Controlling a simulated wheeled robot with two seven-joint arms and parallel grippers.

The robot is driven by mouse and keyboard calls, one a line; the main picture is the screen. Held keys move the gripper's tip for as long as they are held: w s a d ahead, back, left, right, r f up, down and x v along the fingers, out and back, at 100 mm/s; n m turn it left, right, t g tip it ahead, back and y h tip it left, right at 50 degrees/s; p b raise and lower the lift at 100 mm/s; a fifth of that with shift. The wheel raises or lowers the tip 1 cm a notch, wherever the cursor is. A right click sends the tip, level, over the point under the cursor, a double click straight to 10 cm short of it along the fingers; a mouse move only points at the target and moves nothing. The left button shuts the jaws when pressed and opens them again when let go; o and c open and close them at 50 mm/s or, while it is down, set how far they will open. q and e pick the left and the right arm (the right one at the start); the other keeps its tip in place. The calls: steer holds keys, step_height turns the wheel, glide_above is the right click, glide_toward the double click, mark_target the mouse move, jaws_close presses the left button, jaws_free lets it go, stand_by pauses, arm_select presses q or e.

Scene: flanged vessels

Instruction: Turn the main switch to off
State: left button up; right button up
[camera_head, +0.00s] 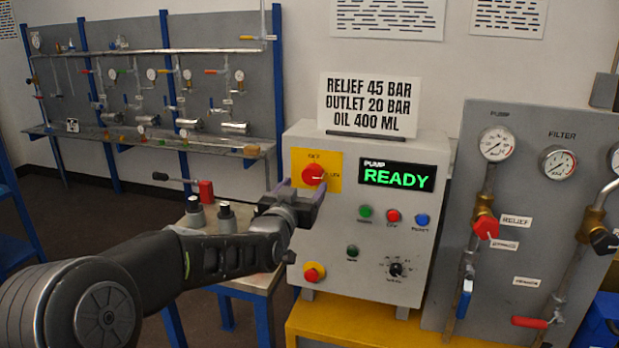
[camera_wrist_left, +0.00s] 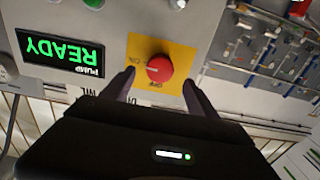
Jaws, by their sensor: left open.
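The main switch is a red rotary knob (camera_head: 313,173) on a yellow plate (camera_head: 333,162) at the upper left of the grey control box. Which way the knob points is hard to tell. My left gripper (camera_head: 302,191) is open just in front of the plate, its fingers slightly below the knob. In the left wrist view, upside down, the red knob (camera_wrist_left: 159,68) sits beyond and between the open fingertips (camera_wrist_left: 158,84), with no contact visible. My right gripper is out of view.
The grey box (camera_head: 430,262) carries a READY display (camera_head: 403,176), several push buttons, a selector dial (camera_head: 397,270) and a lower red knob (camera_head: 314,272) on yellow. A gauge panel (camera_head: 545,150) stands close on the right. A small bench (camera_head: 262,282) stands left, under my arm.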

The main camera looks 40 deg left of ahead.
mark_target(311, 178)
arm_select(q)
steer(key=shift+p+x, duration=0.65)
steer(key=shift+x, duration=1.75)
steer(key=c, duration=1.4)
